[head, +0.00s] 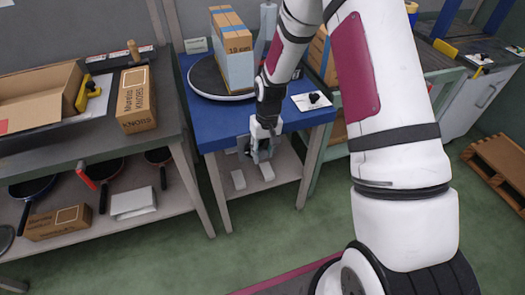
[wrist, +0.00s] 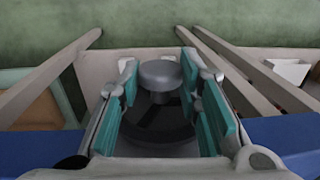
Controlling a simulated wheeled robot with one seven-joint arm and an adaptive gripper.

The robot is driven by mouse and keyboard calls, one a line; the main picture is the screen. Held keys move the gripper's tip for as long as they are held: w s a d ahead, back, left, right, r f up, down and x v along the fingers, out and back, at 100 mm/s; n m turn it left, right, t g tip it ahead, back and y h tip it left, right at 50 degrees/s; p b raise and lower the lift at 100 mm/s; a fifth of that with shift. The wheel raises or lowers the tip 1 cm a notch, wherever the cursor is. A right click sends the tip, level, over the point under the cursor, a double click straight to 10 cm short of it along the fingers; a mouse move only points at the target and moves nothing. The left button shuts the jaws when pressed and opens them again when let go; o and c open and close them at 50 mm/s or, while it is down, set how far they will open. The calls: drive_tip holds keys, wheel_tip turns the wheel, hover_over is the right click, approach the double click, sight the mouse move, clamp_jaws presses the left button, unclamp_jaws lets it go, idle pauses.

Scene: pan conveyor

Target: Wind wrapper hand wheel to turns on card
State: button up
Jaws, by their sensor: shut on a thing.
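My gripper (head: 262,153) is at the front edge of the blue wrapper table (head: 205,131). In the wrist view its teal-padded fingers (wrist: 163,100) stand on both sides of a grey round knob (wrist: 160,74). The gripper is shut on this hand wheel knob. A dark round part, seemingly the hand wheel (wrist: 158,130), shows below the knob between the fingers. In the head view the gripper mostly hides the wheel. A tall carton (head: 236,68) stands upright on the dark turntable (head: 203,80). A white card (head: 298,101) with a black item on it lies right of my arm; its writing is unreadable.
A grey bench (head: 60,150) at left holds an open carton (head: 38,90) and a knobs box (head: 136,100). Pans (head: 107,170) sit on its lower shelf. A wooden pallet (head: 500,165) lies at right. Green floor in front of the table is clear.

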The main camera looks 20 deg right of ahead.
drive_tip(key=shift+d+f+y+p, duration=0.15)
drive_tip(key=shift+y+p, duration=0.2)
drive_tip(key=shift+y, duration=1.65)
drive_tip(key=o, duration=1.2)
drive_tip(key=v, duration=1.2)
